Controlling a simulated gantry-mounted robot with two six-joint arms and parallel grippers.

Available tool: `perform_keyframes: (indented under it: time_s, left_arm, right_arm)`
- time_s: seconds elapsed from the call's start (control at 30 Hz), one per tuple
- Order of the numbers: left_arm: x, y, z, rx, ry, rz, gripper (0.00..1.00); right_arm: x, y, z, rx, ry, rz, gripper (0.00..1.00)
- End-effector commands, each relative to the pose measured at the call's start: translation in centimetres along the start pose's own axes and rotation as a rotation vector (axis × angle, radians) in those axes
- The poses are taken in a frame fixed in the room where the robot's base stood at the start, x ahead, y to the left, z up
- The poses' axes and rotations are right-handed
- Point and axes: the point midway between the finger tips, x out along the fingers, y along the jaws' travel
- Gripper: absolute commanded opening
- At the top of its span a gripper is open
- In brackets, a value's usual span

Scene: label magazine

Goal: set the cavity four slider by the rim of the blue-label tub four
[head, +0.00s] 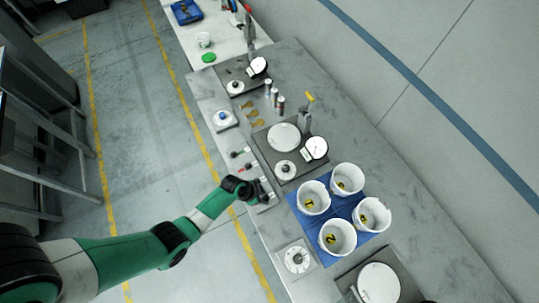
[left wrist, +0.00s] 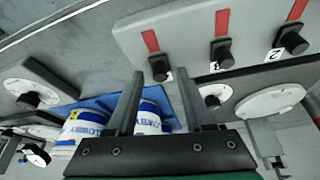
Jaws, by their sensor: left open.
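The slider panel (left wrist: 190,35) fills the upper right of the left wrist view. Three black slider knobs (left wrist: 221,52) show there beneath red slots. One number plate reads 2; the others are hard to read. In the head view the panel (head: 242,160) lies left of the gauge plates, partly behind my gripper. Several white tubs (head: 337,237) stand on a blue mat (head: 297,215), yellow number tags inside. Blue-and-white labels show on two tubs (left wrist: 85,128) in the left wrist view. My left gripper (head: 268,196) is open and empty over the bench's left edge, left of the tubs.
A square plate with a round dial (head: 296,257) lies below the mat. A gauge stand (head: 284,137) and small cylinders (head: 280,104) stand above the tubs. Another round-topped fixture (head: 379,283) sits at the lower right. The bench's right strip is clear.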

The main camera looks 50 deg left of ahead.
Motion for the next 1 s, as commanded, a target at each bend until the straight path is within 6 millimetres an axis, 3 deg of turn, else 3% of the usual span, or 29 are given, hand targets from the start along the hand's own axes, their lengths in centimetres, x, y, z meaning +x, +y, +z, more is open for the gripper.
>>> perform_keyframes:
  time_s: [0.33,0.63,1.0]
  left_arm:
    - [0.39,-0.03,0.08,0.000,0.000,0.000,0.52]
    - [0.39,-0.03,0.07,0.000,0.000,0.000,0.00]
    - [0.40,-0.03,0.07,0.000,0.000,0.000,0.00]
  right_arm:
    - [-0.30,0.00,0.21,0.000,0.002,0.000,0.50]
    - [-0.31,0.01,0.22,0.000,0.002,0.000,0.50]
    - [-0.31,0.01,0.24,0.000,0.001,0.000,0.50]
